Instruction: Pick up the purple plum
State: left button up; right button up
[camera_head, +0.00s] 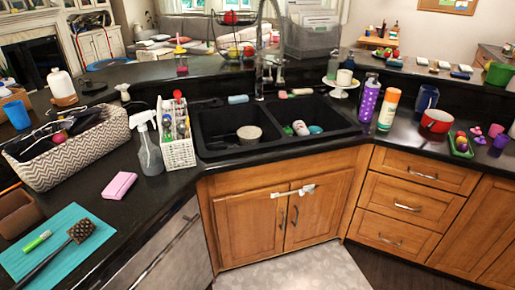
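A small green tray (453,151) sits on the counter at the far right of the head view. It holds small round fruit, red and purple.
A red pot (436,121) stands left of the tray, with a blue cup (426,98) behind it. A purple cup (501,141) stands to its right. An orange-capped bottle (388,110) and a purple bottle (368,100) stand near the double sink (255,146).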

aim_at(464, 147)
jog(key=i+l+z, duration=0.1)
jog(key=i+z, duration=0.25)
jog(key=k+l+z, duration=0.15)
jog(key=z, duration=0.9)
jog(key=i+l, duration=0.25)
jog(key=i, duration=0.2)
jog(key=i+l, duration=0.2)
jog(key=i, duration=0.3)
jog(key=i+l, duration=0.25)
jog(key=i, duration=0.2)
